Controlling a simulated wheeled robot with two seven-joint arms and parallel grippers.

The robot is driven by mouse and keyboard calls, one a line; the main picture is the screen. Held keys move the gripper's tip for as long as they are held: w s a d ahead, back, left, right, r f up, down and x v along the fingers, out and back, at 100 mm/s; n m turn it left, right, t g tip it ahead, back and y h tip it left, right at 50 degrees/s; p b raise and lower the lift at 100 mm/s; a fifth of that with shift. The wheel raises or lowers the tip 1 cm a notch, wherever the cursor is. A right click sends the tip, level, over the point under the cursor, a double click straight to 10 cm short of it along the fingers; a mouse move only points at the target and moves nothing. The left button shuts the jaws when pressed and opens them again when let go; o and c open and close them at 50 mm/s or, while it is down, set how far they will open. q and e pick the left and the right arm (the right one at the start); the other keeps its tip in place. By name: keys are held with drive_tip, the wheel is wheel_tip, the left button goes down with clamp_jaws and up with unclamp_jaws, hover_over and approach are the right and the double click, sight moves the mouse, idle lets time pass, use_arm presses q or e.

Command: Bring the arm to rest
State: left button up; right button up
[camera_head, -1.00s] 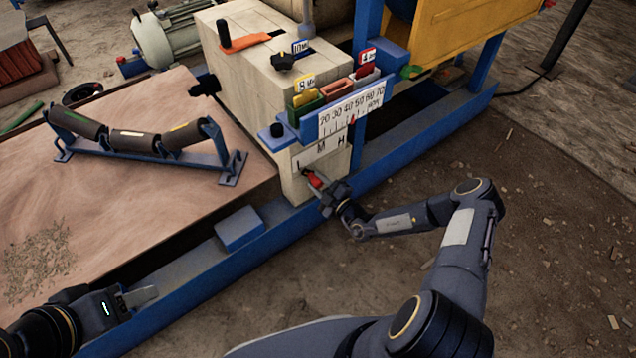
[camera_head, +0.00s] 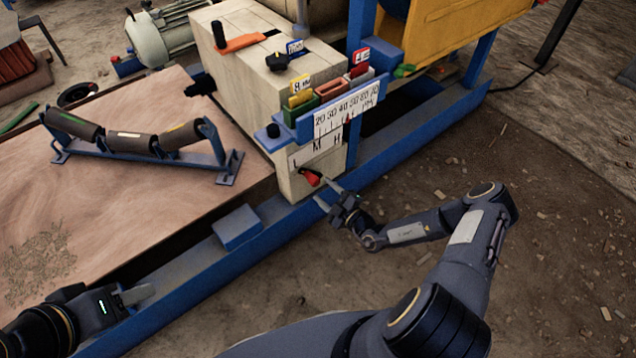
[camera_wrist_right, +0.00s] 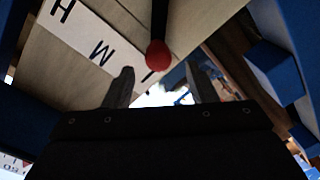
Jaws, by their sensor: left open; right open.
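My right gripper (camera_head: 328,200) is open and empty, just in front of the cream machine housing (camera_head: 245,75). Its fingers point at a red-tipped lever (camera_head: 311,178) below the L M H plate (camera_head: 318,149), and a small gap separates them from it. In the right wrist view, the two spread fingers (camera_wrist_right: 160,85) show with the red knob (camera_wrist_right: 158,54) of the lever beyond them, not gripped. The lever points toward the L end of the plate. My left gripper (camera_head: 137,296) is open and empty at the lower left, near the blue frame rail.
A blue frame rail (camera_head: 185,293) with a blue block (camera_head: 238,228) runs below the housing. A roller bracket (camera_head: 140,147) stands on the brown board (camera_head: 110,215). Coloured blocks sit in a holder above a numbered scale (camera_head: 345,112). Open dirt ground lies to the right.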

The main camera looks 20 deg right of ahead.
drive_tip(key=shift+v, duration=1.05)
drive_tip(key=s+a+r+n+g+y, duration=0.2)
drive_tip(key=a+r+n+g+y, duration=0.15)
drive_tip(key=r+n, duration=0.7)
drive_tip(key=s+a+r+n+g+y, duration=0.2)
drive_tip(key=r+n+g+y, duration=0.3)
drive_tip(key=r+n, duration=0.55)
drive_tip(key=s+a+r+n+g+h, duration=0.1)
drive_tip(key=s+r+n+g+h, duration=0.25)
drive_tip(key=n, duration=0.55)
drive_tip(key=s+a+r+n+g, duration=0.1)
drive_tip(key=s+r+n+g, duration=0.1)
drive_tip(key=s+r+n, duration=0.5)
drive_tip(key=s+d+r+n+t+h, duration=0.2)
drive_tip(key=s+d+n+h, duration=0.15)
drive_tip(key=s+n, duration=0.45)
drive_tip(key=s+d+r+n+t+h, duration=0.15)
drive_tip(key=s+n+h, duration=0.35)
drive_tip(key=n, duration=0.6)
wheel_tip(320, 180, up, 28)
drive_tip(key=s+p, duration=0.1)
drive_tip(key=p, duration=2.7)
drive_tip(key=shift+d+f+y, duration=0.15)
drive_tip(key=shift+f+y, duration=0.1)
drive_tip(key=shift+y, duration=0.1)
